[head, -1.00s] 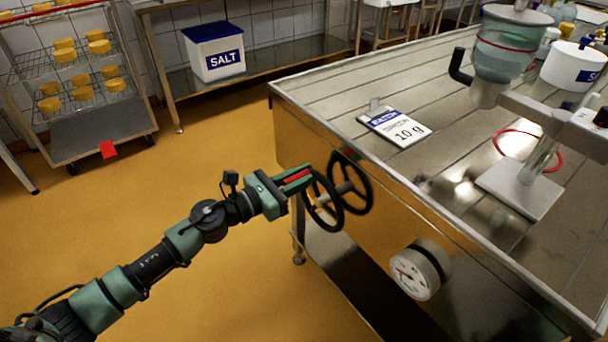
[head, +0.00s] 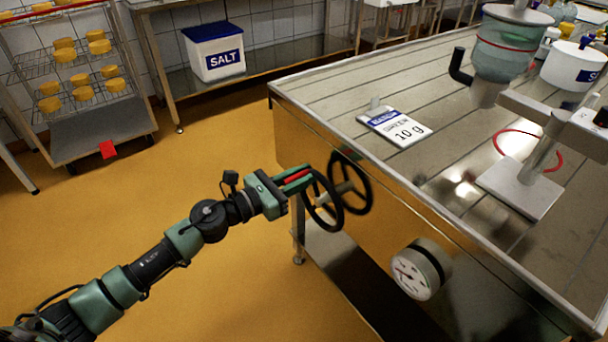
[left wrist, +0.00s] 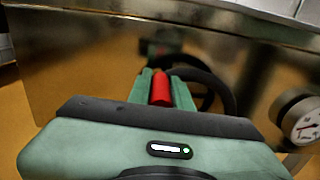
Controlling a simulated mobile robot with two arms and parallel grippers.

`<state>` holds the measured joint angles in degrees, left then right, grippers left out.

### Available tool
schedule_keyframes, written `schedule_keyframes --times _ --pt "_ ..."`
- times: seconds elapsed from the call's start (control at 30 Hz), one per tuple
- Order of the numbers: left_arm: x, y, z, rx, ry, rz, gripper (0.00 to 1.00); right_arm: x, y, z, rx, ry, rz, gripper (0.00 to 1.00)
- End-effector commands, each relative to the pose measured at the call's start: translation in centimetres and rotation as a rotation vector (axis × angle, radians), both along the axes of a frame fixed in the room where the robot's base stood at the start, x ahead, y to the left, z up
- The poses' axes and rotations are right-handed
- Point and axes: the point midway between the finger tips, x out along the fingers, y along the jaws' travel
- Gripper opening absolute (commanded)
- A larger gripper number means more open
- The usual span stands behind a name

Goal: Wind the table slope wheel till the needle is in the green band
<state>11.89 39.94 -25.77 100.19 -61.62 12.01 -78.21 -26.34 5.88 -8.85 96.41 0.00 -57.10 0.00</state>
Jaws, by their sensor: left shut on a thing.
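The black slope wheel (head: 327,200) stands out from the steel side of the table (head: 390,210). A dark wheel shape behind it looks like its reflection. My left gripper (head: 298,180) is at the wheel's upper left rim, shut on the wheel's red handle (head: 297,175). In the left wrist view the red handle (left wrist: 160,89) sits between the green fingers. The round white gauge (head: 413,273) is on the same table side, to the right of and below the wheel. It also shows in the left wrist view (left wrist: 303,122). Its needle and green band are too small to read. My right gripper is not in view.
A "10 g" packet (head: 396,126), a stand with a funnel (head: 500,45) and a white tub (head: 573,66) are on the table. A salt bin (head: 214,52) and a cheese rack (head: 100,133) stand behind. The floor left of the wheel is clear.

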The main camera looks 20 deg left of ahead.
Motion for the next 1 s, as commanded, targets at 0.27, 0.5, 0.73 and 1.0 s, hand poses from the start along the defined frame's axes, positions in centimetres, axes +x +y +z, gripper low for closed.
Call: schedule_keyframes --times 0.27,0.5,0.73,1.0 --pt "0.0 0.0 0.1 0.000 -0.001 0.001 0.00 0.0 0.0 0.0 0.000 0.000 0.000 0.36" --pt "0.0 0.0 0.0 -0.001 -0.001 0.001 0.00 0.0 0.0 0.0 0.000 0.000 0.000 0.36" --pt "0.2 0.3 -0.2 -0.031 0.024 0.002 0.00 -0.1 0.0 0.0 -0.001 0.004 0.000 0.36" --pt "0.8 1.0 -1.0 -0.158 0.124 0.002 0.00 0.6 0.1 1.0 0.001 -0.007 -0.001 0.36"
